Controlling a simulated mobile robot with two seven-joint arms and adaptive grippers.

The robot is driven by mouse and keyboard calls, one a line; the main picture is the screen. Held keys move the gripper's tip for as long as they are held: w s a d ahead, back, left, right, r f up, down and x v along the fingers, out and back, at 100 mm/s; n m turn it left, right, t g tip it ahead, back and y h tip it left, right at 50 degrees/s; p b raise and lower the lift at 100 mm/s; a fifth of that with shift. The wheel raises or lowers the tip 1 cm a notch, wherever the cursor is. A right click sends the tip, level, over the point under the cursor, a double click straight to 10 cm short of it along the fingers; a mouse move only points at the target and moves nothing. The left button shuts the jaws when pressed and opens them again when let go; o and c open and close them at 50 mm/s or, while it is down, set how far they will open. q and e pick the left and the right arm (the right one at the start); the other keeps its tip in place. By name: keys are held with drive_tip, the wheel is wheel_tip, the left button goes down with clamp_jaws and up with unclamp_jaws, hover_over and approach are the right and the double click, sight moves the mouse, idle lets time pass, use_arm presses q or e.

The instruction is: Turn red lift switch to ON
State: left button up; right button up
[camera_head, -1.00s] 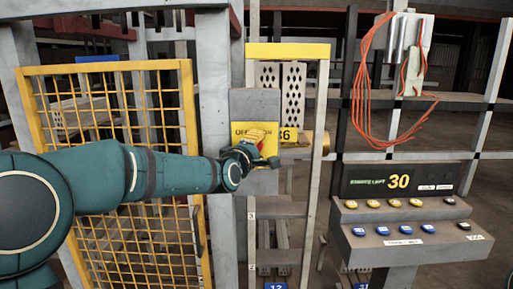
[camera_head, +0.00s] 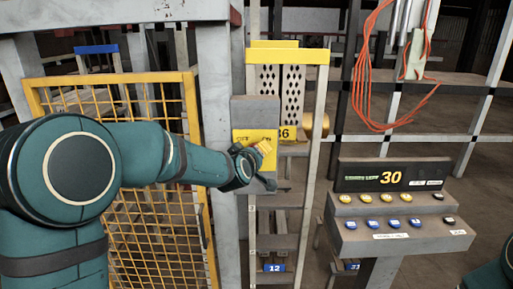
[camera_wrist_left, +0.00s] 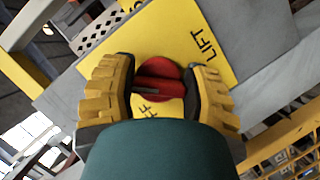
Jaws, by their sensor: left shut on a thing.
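The red lift switch (camera_wrist_left: 160,82) is a round knob on a yellow plate (camera_wrist_left: 175,35); the plate also shows in the head view (camera_head: 243,136). "LIFT" and part of "OFF" are readable in the left wrist view. My left gripper (camera_wrist_left: 157,85) has its yellow ribbed fingers on either side of the knob, shut on it. In the head view my left gripper (camera_head: 258,158) is at the plate and hides the knob. The ON mark cannot be read clearly. My right gripper is not in view.
The plate sits on a grey box (camera_head: 256,108) beside a grey post. A yellow mesh gate (camera_head: 140,210) stands left, behind my left arm. A button console (camera_head: 400,225) reading "30" stands to the right. Orange cables (camera_head: 380,110) hang behind it.

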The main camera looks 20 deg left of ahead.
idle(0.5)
use_arm(q)
drive_tip(key=o, duration=1.2)
drive_tip(key=v, duration=1.2)
